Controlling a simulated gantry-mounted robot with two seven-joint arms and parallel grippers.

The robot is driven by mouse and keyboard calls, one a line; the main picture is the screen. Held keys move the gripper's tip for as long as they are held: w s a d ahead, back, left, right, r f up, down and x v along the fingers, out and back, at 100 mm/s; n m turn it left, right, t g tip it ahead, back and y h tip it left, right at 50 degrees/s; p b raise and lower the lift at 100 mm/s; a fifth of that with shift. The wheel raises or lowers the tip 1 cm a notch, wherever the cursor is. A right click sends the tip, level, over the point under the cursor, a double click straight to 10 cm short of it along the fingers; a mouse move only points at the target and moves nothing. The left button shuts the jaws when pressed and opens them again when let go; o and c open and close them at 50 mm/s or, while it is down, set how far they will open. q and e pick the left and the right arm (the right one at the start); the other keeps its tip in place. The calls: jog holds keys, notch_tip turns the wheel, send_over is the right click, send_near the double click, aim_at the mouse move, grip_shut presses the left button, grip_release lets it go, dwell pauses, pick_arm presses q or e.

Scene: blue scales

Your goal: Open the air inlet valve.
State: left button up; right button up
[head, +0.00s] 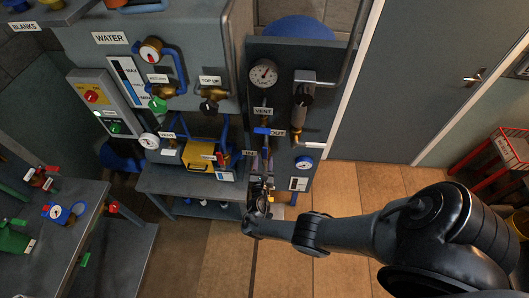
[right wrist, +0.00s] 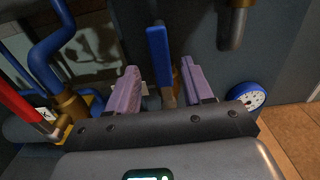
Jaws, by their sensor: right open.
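My right gripper (head: 262,184) is at the lower part of the dark panel in the head view, its arm coming in from the right. In the right wrist view its two purple fingers are open, apart on either side of a blue lever handle (right wrist: 158,55). The lever points up in that picture, and I cannot tell whether a finger touches it. The gripper hides much of the lower pipework in the head view. My left gripper is not in view.
A pressure gauge (head: 264,74) and a filter cylinder (head: 303,96) are on the panel above. A blue-rimmed gauge (head: 304,163) sits right of the gripper. A yellow box (head: 201,154) and blue pipes stand at left. Tiled floor (head: 340,190) is clear at right.

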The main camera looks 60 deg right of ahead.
jog(key=v, duration=0.4)
jog(key=shift+s+a+p, duration=0.1)
jog(key=shift+a+p, duration=0.05)
jog(key=shift+p, duration=0.15)
